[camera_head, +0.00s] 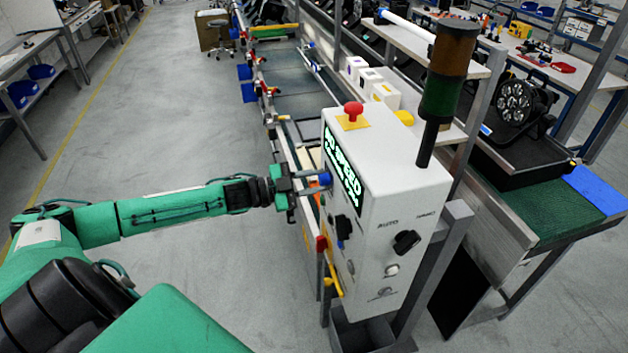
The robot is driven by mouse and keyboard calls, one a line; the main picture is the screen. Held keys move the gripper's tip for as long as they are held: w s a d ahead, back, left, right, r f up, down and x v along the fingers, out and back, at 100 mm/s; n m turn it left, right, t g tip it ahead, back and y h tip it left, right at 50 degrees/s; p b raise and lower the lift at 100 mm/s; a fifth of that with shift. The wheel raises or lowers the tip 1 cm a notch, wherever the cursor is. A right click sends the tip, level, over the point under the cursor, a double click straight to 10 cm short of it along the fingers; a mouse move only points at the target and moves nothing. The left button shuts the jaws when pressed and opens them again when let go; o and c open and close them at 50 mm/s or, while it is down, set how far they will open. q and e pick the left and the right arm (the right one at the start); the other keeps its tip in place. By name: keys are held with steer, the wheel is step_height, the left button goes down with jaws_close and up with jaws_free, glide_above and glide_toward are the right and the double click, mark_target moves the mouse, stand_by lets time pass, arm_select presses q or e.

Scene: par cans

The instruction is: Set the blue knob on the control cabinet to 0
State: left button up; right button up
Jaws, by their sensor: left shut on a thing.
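The white control cabinet (390,190) stands right of centre, with a red mushroom button on a yellow plate (352,118) on top. The display shows the word "SPEED"; the rest is too slanted to read surely. The knob's pointer and scale cannot be made out. My right gripper is not in view.
A black selector marked AUTO (406,242) is on the front face. The floor at left is clear.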

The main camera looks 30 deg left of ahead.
arm_select(q)
steer(key=o, duration=1)
steer(key=shift+f, duration=0.1)
steer(key=shift+b+v, duration=0.6)
steer(key=shift+v, duration=0.75)
steer(key=p+v, duration=0.1)
steer(key=v, duration=1)
steer(key=shift+a, duration=0.15)
